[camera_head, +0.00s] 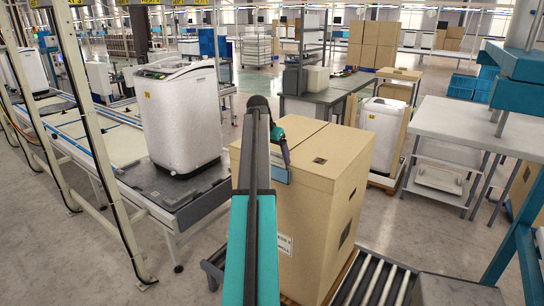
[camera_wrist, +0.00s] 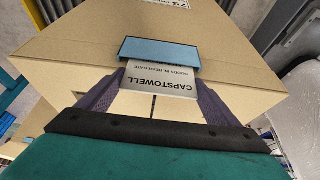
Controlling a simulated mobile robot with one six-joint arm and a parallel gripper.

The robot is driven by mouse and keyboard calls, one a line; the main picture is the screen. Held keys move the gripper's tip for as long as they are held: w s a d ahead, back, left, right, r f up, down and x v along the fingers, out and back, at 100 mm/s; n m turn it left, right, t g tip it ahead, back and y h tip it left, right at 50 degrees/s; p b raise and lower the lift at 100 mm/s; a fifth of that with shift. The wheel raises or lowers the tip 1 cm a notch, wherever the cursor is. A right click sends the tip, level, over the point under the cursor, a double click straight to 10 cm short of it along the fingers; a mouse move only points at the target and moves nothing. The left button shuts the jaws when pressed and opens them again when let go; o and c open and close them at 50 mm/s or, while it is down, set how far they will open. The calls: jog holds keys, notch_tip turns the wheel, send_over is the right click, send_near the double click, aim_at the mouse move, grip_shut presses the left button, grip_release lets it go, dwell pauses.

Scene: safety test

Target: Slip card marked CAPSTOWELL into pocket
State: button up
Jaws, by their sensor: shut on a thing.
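The silver-grey card marked CAPSTOWELL (camera_wrist: 160,80) is held between the two dark purple fingers of my gripper (camera_wrist: 158,88) in the wrist view. Its lettering appears upside down there. The blue pocket (camera_wrist: 160,51) is on the cardboard carton (camera_wrist: 70,50). The card's far edge meets the pocket's near edge; I cannot tell whether it is inside or only against it. In the head view the pocket (camera_head: 279,174) shows on the upper left of the carton (camera_head: 318,200), partly behind my arm. My gripper (camera_head: 286,156) is beside it, and the card cannot be made out there.
The carton stands by a roller conveyor (camera_head: 375,285). To the left a white washing machine (camera_head: 180,115) stands on a conveyor line. To the right are another machine by a carton (camera_head: 381,130) and a grey table (camera_head: 465,125). Some floor (camera_head: 415,225) is clear between carton and table.

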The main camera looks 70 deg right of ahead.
jog(key=shift+s+a+f, duration=0.1)
jog(key=shift+a+f, duration=0.25)
jog(key=shift+f, duration=0.45)
jog(key=o, duration=0.9)
jog(key=shift+c, duration=0.7)
jog(key=shift+o, duration=0.5)
jog(key=shift+s, duration=0.1)
jog(key=shift+r, duration=0.2)
jog(key=shift+o, duration=0.3)
jog(key=shift+s+d+r+p, duration=0.1)
jog(key=shift+d+r+p, duration=0.05)
jog(key=shift+r+p, duration=0.35)
jog(key=shift+s+d+r+p, duration=0.15)
jog(key=shift+r+p, duration=0.1)
jog(key=shift+r, duration=0.3)
jog(key=shift+w+r+p, duration=0.15)
jog(key=shift+r+p, duration=0.4)
jog(key=shift+r, duration=0.75)
jog(key=shift+w+r+p, duration=0.1)
jog(key=shift+r+p, duration=0.45)
jog(key=shift+r, duration=0.7)
